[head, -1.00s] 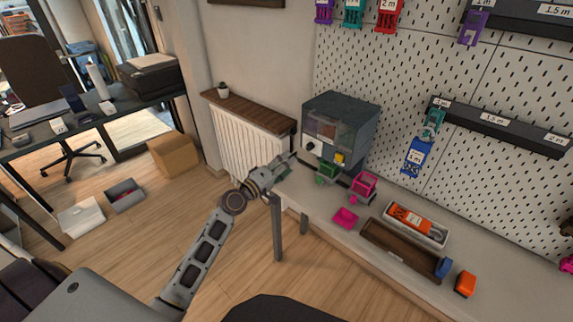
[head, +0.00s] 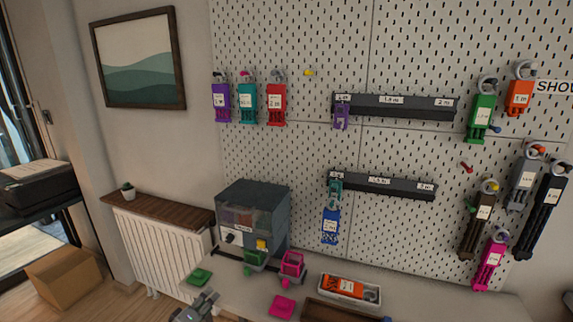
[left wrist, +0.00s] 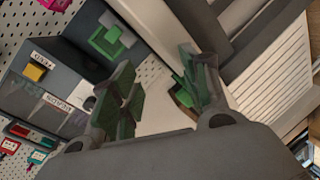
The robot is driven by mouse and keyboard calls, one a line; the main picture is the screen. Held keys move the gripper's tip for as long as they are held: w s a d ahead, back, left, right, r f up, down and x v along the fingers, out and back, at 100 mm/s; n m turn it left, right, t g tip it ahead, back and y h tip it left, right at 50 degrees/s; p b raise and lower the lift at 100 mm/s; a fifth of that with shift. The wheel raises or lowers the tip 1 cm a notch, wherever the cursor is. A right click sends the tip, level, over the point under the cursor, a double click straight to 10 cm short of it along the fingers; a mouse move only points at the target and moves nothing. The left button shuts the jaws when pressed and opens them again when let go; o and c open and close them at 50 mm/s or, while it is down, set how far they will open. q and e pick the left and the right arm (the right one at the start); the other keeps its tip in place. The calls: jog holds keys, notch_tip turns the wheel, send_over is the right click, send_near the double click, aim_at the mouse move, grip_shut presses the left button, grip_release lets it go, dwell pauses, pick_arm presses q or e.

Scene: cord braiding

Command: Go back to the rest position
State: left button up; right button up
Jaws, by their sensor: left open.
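My left gripper (head: 207,298) shows at the bottom edge of the head view, over the near left part of the table. In the left wrist view its two fingers (left wrist: 155,80) stand apart, with nothing visible held between them. A flat green piece (head: 200,277) lies on the table just beyond the gripper and looks apart from it. A green holder (head: 255,260) and a pink holder (head: 292,264) stand in front of the grey cabinet (head: 250,215). My right gripper is in neither view.
A flat pink piece (head: 282,306) and a white tray with an orange item (head: 349,290) lie on the table. The pegboard (head: 300,150) behind carries two dark rails and several hanging coloured cord holders. A radiator (head: 160,243) with a wooden shelf stands left of the table.

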pick_arm(q)
jog(key=s+a+f+m+g+y, duration=0.1)
jog(key=s+f+m+g, duration=0.1)
jog(key=s+f, duration=0.65)
jog(key=s+a+f+m+g+y+p, duration=0.15)
jog(key=s+f, duration=0.25)
jog(key=f, duration=0.9)
jog(key=s+f+m+g+y, duration=0.1)
jog(key=s+f+g, duration=0.2)
jog(key=s+f, duration=0.55)
jog(key=s+a+f+m+g, duration=0.1)
jog(key=s+f+m+g, duration=0.1)
jog(key=s+f, duration=0.4)
jog(key=s+a+f+m+g+y, duration=0.1)
jog(key=s+f, duration=0.5)
jog(key=s, duration=0.8)
jog(key=s+a+f+m+g+p, duration=0.1)
jog(key=s+f+m+g, duration=0.2)
jog(key=s+f, duration=0.3)
jog(key=s+m, duration=0.1)
jog(key=s, duration=0.4)
jog(key=shift+a+f, duration=0.2)
jog(key=shift+f, duration=0.2)
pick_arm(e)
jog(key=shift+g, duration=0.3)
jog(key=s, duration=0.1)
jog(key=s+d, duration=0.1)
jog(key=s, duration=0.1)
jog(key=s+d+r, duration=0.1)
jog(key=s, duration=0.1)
